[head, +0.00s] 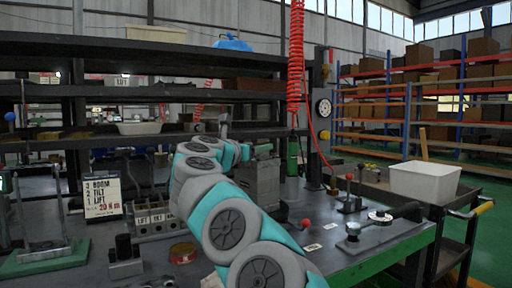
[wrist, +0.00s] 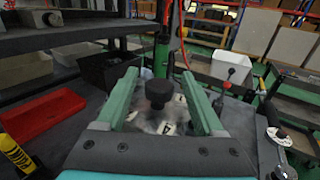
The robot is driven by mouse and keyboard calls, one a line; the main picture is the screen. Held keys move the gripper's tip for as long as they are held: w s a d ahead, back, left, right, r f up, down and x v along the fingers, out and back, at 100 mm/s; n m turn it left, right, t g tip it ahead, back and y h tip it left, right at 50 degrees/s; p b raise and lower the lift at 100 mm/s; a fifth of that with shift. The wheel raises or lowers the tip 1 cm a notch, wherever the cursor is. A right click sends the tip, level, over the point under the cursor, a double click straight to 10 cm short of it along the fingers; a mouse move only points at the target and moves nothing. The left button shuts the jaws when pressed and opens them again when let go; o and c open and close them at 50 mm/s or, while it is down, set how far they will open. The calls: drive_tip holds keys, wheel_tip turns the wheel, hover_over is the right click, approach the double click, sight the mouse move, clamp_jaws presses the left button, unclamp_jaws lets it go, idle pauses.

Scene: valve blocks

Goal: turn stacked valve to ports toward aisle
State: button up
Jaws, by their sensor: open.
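My gripper (wrist: 160,76) is open in the wrist view, with one green finger on each side of a black knob or stem (wrist: 158,92). A pale block with a "4" mark (wrist: 168,128) shows under the knob, partly hidden by the gripper's palm. I cannot tell whether the fingers touch anything. In the head view a grey block stack (head: 262,182) stands on the bench just right of my arm. My arm hides part of it, and my fingers do not show clearly there. Which way its ports face cannot be told.
A sign (head: 101,195) reading BOOM, TILT, LIFT and a grey divided bin (head: 152,218) stand left of my arm. Red-knobbed levers and a round fixture (head: 380,215) are at right. A white tub (head: 424,182) sits on a cart. A red tray (wrist: 40,116) lies left in the wrist view.

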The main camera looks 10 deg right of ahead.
drive_tip(key=shift+c, duration=0.2)
clamp_jaws()
idle(1.1)
